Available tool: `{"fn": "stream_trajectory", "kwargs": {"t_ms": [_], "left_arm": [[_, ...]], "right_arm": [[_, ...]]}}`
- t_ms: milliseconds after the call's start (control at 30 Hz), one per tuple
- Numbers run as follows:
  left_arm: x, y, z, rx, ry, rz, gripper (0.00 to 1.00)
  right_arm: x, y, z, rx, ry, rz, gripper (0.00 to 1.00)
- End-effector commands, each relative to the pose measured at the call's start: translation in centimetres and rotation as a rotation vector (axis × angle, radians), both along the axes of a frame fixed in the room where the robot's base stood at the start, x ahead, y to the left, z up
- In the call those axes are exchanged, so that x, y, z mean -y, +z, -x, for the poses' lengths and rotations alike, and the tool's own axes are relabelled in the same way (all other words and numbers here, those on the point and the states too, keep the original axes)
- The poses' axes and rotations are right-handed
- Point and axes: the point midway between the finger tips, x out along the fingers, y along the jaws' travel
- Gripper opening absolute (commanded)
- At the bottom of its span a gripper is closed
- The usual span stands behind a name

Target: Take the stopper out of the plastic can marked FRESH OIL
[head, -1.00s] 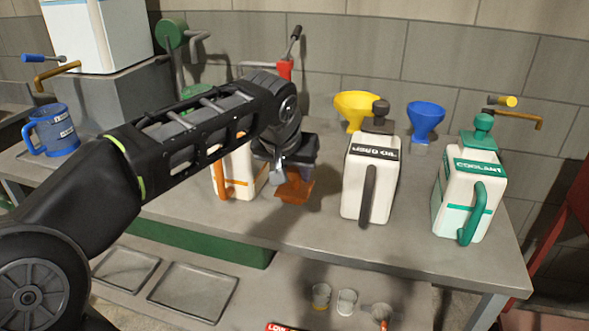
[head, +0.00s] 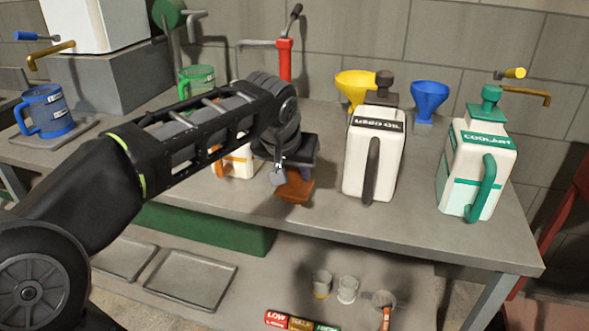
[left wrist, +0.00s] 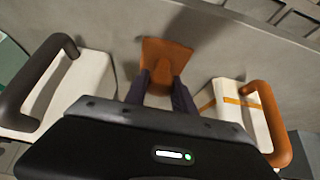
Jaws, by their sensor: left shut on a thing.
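The white can with an orange handle and band (head: 238,162) stands on the bench, mostly hidden behind my left arm; its label cannot be read. It also shows at the right of the left wrist view (left wrist: 232,117). My left gripper (head: 292,172) is shut on an orange-brown stopper (head: 296,188). In the left wrist view the stopper (left wrist: 165,57) sits between the fingertips (left wrist: 161,85), apart from the can, over the bench between two cans. My right gripper is not in view.
The USED OIL can (head: 373,160) stands close right of my left gripper, with the COOLANT can (head: 476,170) farther right. Yellow (head: 353,90) and blue (head: 428,97) funnels stand behind. A blue jug (head: 45,110) is at left. Bare bench (head: 330,225) lies in front.

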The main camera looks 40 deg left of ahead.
Motion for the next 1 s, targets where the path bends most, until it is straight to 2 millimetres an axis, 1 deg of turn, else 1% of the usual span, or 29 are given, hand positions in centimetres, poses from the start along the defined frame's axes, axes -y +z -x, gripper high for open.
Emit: {"fn": "stream_trajectory", "kwargs": {"t_ms": [267,300,600,867,1000], "left_arm": [[-0.01,-0.02,0.0,0.0,0.0,0.0,0.0],[-0.01,-0.02,0.0,0.0,0.0,0.0,0.32],[-0.01,-0.04,0.0,0.0,0.0,0.0,0.56],[0.0,-0.01,0.04,-0.001,0.0,0.0,0.56],[0.11,0.73,0.41,0.001,0.001,0.0,0.56]], "right_arm": [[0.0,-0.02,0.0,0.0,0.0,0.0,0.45],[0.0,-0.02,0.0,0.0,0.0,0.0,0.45],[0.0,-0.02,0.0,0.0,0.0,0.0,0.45],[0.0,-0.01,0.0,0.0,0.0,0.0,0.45],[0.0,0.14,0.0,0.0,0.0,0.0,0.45]]}}
